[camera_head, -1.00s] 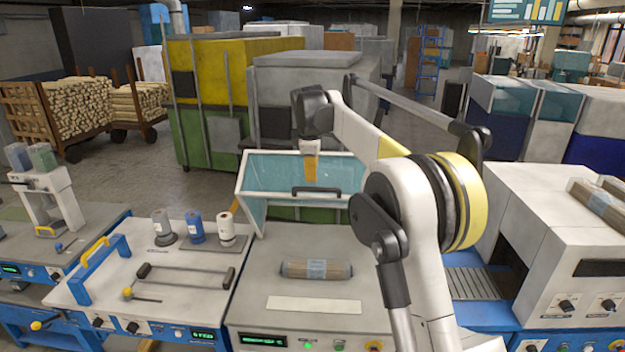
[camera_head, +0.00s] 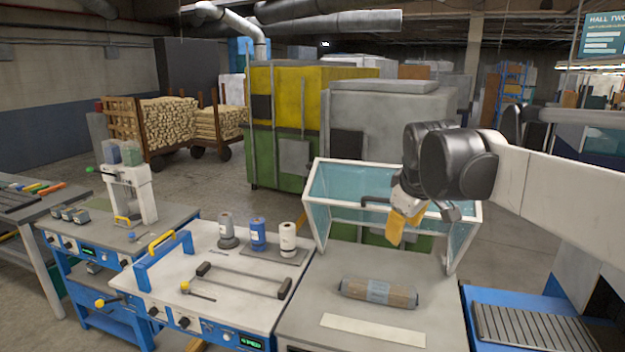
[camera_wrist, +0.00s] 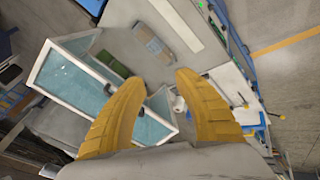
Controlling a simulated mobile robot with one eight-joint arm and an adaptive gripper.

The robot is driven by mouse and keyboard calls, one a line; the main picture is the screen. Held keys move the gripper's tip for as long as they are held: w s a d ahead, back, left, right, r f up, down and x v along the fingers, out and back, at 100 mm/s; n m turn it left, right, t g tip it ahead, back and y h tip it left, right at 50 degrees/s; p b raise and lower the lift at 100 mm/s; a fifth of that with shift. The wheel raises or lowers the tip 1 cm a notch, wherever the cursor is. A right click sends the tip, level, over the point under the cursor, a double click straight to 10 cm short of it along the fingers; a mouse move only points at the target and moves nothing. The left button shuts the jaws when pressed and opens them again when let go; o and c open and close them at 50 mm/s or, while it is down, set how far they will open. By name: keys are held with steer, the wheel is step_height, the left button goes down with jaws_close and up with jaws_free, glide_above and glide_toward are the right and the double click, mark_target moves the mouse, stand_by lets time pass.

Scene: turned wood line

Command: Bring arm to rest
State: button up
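My gripper (camera_head: 403,226) hangs in the air in front of the raised clear hood at the back of the grey bench, above and behind a wrapped bundle. In the wrist view its two yellow fingers (camera_wrist: 158,80) are spread apart with nothing between them. My arm reaches in from the right side of the head view. The wrapped bundle of turned wood (camera_head: 378,293) lies on the bench top, apart from the gripper; it also shows in the wrist view (camera_wrist: 153,45).
The hood (camera_head: 337,186) with its white frame stands close behind the gripper. A white strip (camera_head: 372,330) lies in front of the bundle. To the left is a bench with several spools (camera_head: 258,234) and a long bar (camera_head: 245,279). A conveyor (camera_head: 535,328) is at right.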

steer(key=s+a+f+m+t+b, duration=0.1)
steer(key=s+f+m+b, duration=0.6)
steer(key=s+f, duration=1.8)
steer(key=s+b, duration=0.1)
steer(key=b, duration=0.2)
steer(key=shift+s+a+f+m+y, duration=0.2)
steer(key=shift+f+m+y, duration=0.1)
steer(key=shift+m+y, duration=0.1)
